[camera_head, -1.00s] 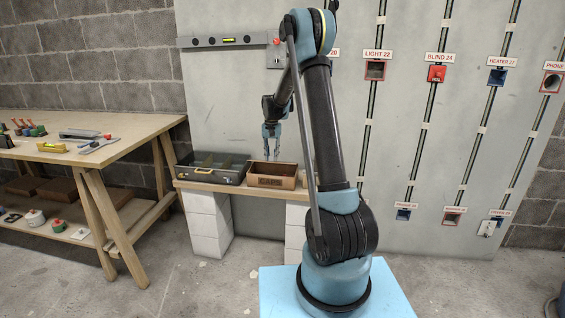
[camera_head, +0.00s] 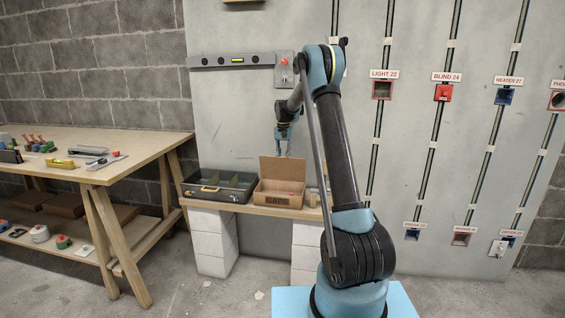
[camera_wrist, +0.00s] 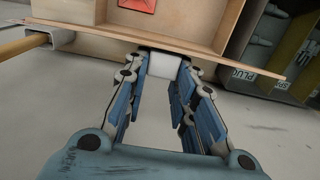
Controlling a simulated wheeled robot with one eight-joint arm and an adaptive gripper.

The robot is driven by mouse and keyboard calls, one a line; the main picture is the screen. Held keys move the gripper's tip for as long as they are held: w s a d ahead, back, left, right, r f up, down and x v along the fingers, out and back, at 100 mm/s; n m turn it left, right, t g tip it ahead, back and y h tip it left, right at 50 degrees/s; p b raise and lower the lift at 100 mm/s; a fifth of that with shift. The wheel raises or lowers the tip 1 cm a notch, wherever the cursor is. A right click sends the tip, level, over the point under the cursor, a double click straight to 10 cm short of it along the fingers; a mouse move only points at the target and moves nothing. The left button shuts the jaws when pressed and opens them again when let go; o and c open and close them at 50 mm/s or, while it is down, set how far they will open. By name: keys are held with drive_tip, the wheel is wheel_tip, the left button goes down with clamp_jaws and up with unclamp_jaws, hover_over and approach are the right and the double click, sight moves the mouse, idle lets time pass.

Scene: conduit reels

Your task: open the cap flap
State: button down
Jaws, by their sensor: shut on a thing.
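The cardboard-brown caps box (camera_head: 281,199) stands on the low shelf in the head view. Its cap flap (camera_head: 283,168) stands up along the back edge of the box, and the box is open in front of it. My gripper (camera_head: 283,152) is at the top edge of the flap, its arm reaching down from above. In the wrist view my gripper (camera_wrist: 164,72) is shut on a pale block-like tab (camera_wrist: 164,65) at the flap's edge. The thin flap edge (camera_wrist: 235,67) runs across beyond the fingers, and a red item (camera_wrist: 138,5) shows inside the box.
A dark partitioned case (camera_head: 205,193) is close left of the box on the low shelf (camera_head: 250,210). A wooden workbench (camera_head: 125,150) with tools stands at the left. Labelled wall boxes, such as the red one (camera_head: 443,93), hang at the right.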

drive_tip(key=shift+w+d+f, duration=0.2)
drive_tip(key=shift+w+d, duration=0.05)
drive_tip(key=shift+w, duration=0.5)
drive_tip(key=shift+w+d+f, duration=0.15)
drive_tip(key=shift+w+d, duration=0.05)
drive_tip(key=shift+w, duration=0.55)
drive_tip(key=c, duration=1.3)
unclamp_jaws()
drive_tip(key=shift+f, duration=0.1)
drive_tip(key=shift+w+r, duration=0.15)
drive_tip(key=shift+r, duration=3.65)
